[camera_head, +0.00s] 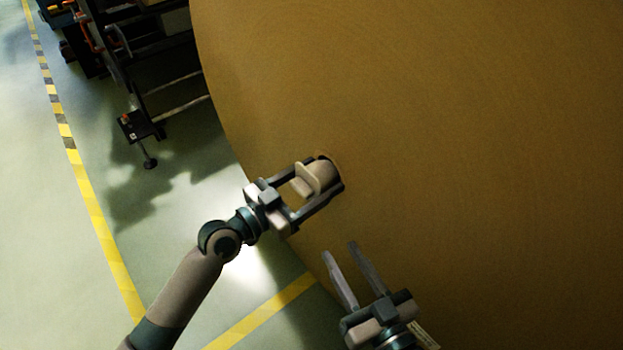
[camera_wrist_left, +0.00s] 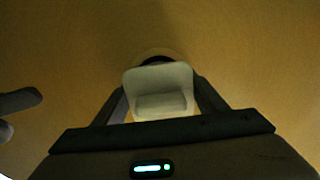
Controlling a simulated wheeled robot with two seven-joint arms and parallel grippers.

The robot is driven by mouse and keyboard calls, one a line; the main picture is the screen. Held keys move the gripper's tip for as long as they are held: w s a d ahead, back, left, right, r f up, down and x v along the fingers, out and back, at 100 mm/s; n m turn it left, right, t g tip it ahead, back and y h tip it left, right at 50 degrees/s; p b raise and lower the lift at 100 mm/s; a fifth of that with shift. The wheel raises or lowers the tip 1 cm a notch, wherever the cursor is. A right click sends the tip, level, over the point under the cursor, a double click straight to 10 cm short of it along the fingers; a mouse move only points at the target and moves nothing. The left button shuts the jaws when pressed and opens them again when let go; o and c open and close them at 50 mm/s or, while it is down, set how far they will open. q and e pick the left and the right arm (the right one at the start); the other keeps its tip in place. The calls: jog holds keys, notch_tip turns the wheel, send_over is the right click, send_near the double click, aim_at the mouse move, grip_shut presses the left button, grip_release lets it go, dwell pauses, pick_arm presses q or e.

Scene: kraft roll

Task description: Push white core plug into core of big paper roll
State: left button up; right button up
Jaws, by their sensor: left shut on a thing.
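The big paper roll (camera_head: 470,150) is brown and fills the right side of the head view; its flat end also fills the left wrist view (camera_wrist_left: 60,60). The white core plug (camera_head: 307,179) has a flange and a handle block, and it shows in the left wrist view (camera_wrist_left: 158,80). My left gripper (camera_head: 326,174) is shut on the plug, a finger on each side, right at the core opening. A dark gap of the core (camera_wrist_left: 155,60) shows above the plug's flange. How deep the plug sits is hidden. My right gripper (camera_head: 354,263) is open and empty, below the left one.
A dark machine frame (camera_head: 150,60) with rails and a foot stands at the upper left, beside the roll. The pale floor (camera_head: 60,240) with yellow marking lines is clear at the left.

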aim_at(298, 193)
pick_arm(q)
jog(key=shift+w+d+r, duration=0.2)
jog(key=shift+w+r, duration=0.2)
jog(key=shift+r, duration=0.05)
pick_arm(e)
jog(key=shift+f, duration=0.1)
pick_arm(q)
jog(key=shift+s+a+f, duration=0.2)
jog(key=shift+s+f, duration=0.05)
pick_arm(e)
jog(key=shift+w+d+f, duration=0.15)
jog(key=shift+w+d, duration=0.15)
jog(key=shift+d, duration=0.2)
pick_arm(q)
jog(key=shift+s+a+f, duration=0.1)
jog(key=shift+s, duration=0.05)
pick_arm(e)
jog(key=shift+w+d+f, duration=0.1)
jog(key=shift+d, duration=0.05)
pick_arm(q)
jog(key=shift+s+a, duration=0.1)
jog(key=shift+a, duration=0.05)
jog(key=shift+v, duration=1.4)
jog(key=shift+b+v, duration=0.45)
jog(key=shift+v, duration=0.9)
pick_arm(e)
jog(key=shift+a+f, duration=0.2)
jog(key=shift+f, duration=0.15)
pick_arm(q)
jog(key=shift+f, duration=0.1)
